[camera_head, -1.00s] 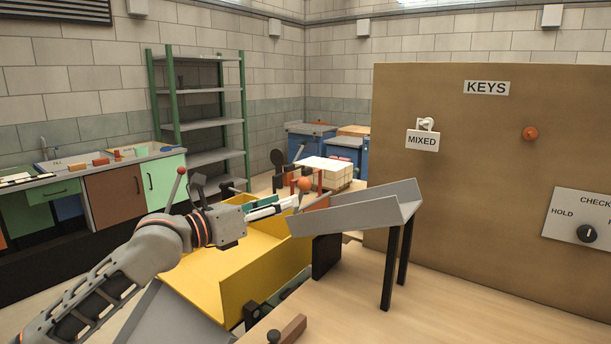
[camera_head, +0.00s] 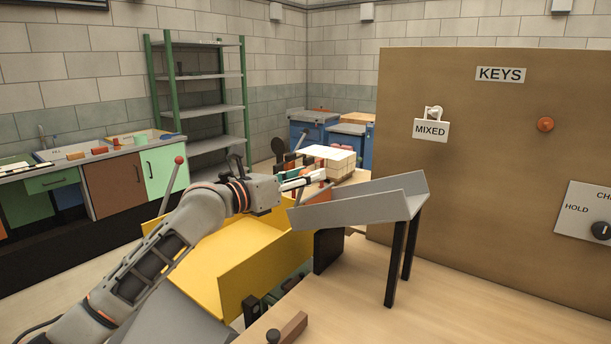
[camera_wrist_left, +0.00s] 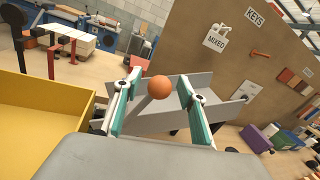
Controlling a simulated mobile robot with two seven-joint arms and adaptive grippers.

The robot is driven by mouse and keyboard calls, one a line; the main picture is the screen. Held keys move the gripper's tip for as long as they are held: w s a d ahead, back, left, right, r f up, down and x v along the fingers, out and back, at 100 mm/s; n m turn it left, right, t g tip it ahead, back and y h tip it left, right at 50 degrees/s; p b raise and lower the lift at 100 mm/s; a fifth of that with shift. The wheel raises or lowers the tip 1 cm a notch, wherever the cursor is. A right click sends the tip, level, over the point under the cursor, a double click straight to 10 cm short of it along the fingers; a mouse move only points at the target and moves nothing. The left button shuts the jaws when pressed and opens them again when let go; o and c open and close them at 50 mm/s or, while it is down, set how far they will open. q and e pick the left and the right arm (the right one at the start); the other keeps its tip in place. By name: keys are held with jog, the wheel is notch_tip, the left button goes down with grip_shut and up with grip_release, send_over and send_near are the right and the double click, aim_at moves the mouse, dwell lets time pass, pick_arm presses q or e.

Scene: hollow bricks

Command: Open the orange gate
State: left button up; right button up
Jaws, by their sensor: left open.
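An orange ball knob (camera_wrist_left: 162,89) shows in the left wrist view, on a grey lever or bar at the near end of a grey sloping chute (camera_wrist_left: 160,118). My left gripper (camera_head: 315,178) is open. Its teal-padded fingers (camera_wrist_left: 157,73) stand on either side of the knob in the wrist view; contact cannot be told. My right gripper is not in view.
A yellow bin (camera_head: 260,272) lies below my left forearm. The chute stands on dark legs on the wooden table (camera_head: 450,310). A brown board (camera_head: 480,120) with a MIXED tag (camera_head: 431,130) rises behind. Pale bricks (camera_head: 328,158) stand beyond the gripper.

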pick_arm(q)
grip_shut()
jog(key=shift+d+f, duration=0.1)
jog(key=shift+f, duration=0.1)
jog(key=shift+d+b, duration=0.1)
jog(key=shift+b, duration=0.25)
jog(key=shift+d+f, duration=0.1)
jog(key=shift+f, duration=0.05)
